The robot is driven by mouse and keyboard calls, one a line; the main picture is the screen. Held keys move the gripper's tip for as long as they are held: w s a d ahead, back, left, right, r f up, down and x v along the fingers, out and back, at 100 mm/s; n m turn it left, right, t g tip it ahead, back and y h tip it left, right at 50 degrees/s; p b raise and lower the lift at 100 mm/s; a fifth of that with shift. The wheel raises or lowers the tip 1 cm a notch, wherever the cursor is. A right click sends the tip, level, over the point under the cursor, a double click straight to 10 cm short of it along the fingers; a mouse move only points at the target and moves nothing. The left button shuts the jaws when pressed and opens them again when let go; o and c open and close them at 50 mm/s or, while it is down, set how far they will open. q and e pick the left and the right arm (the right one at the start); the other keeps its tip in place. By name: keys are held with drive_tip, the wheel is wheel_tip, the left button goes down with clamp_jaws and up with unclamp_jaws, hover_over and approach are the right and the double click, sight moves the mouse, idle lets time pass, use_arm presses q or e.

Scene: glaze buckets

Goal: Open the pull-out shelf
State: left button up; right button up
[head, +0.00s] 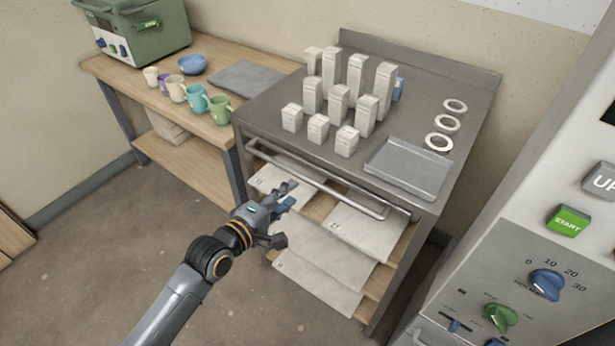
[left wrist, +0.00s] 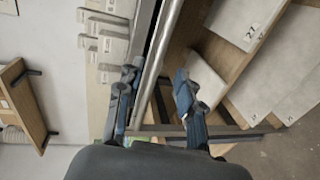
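The pull-out shelf is a grey metal top (head: 290,88) on a cabinet, with a long bar handle (head: 318,180) across its front. The shelf looks closed, its front in line with the cabinet. My left gripper (head: 284,210) is open just in front of the handle, near its left-middle part. In the left wrist view the bar (left wrist: 158,68) runs between the two spread fingers (left wrist: 155,88), with a gap to the finger on the right. I cannot tell whether the fingertips reach past the bar. My right gripper is not in view.
Several white boxes (head: 339,103), white rings (head: 447,123) and a grey tray (head: 408,167) stand on the metal top. Lower wooden shelves hold pale slabs (head: 362,232). A wooden bench (head: 215,135) with cups stands left; a control panel (head: 530,250) is at right. The floor in front is clear.

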sight(306, 181)
use_arm(q)
drive_tip(key=x, duration=0.8)
drive_tip(key=shift+w+d+f, duration=0.1)
drive_tip(key=shift+w, duration=0.1)
clamp_jaws()
